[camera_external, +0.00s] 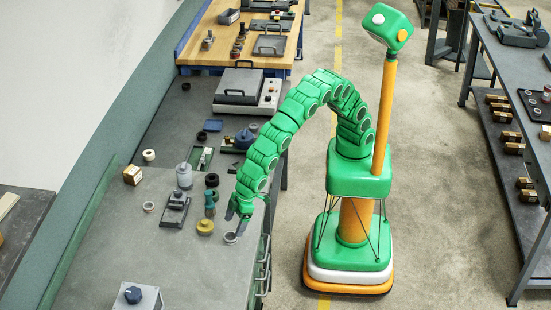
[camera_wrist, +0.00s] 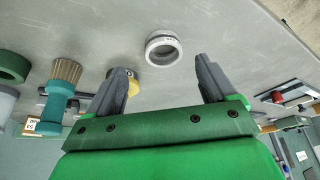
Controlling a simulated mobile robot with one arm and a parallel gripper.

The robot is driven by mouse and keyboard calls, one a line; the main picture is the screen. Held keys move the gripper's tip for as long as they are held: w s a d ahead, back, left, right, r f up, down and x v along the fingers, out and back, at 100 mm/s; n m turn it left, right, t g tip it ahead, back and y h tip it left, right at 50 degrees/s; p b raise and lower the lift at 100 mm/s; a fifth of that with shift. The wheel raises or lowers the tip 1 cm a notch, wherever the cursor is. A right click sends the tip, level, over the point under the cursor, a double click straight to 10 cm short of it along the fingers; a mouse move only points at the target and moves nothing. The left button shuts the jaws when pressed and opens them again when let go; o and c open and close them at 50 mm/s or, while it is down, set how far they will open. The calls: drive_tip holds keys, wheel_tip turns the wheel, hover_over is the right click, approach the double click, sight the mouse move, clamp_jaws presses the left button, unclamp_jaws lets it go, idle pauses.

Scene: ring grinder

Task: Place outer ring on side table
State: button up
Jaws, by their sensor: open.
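A pale metal ring (camera_external: 230,238), likely the outer ring, lies flat on the grey table (camera_external: 205,272) near its right edge. In the wrist view the ring (camera_wrist: 163,61) lies just beyond and between my fingertips, and it looks untouched. My gripper (camera_external: 238,216) points down beside the ring, with its fingers spread and nothing between them. I cannot tell which surface is the side table.
A yellow round part (camera_external: 205,227), a teal-handled brush (camera_external: 210,204) and a dark clamp block (camera_external: 174,209) stand left of my gripper. Another small ring (camera_external: 148,206) lies farther left. A grey box with a knob (camera_external: 137,298) is at the front. The table between is clear.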

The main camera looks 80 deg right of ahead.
sight(232, 233)
drive_tip(key=x, duration=0.3)
drive_tip(key=shift+s+a+f, duration=0.15)
drive_tip(key=shift+a+f, duration=0.05)
drive_tip(key=shift+f, duration=0.15)
drive_tip(key=shift+w+a+f, duration=0.15)
drive_tip(key=shift+w+f, duration=0.1)
drive_tip(key=shift+f, duration=0.35)
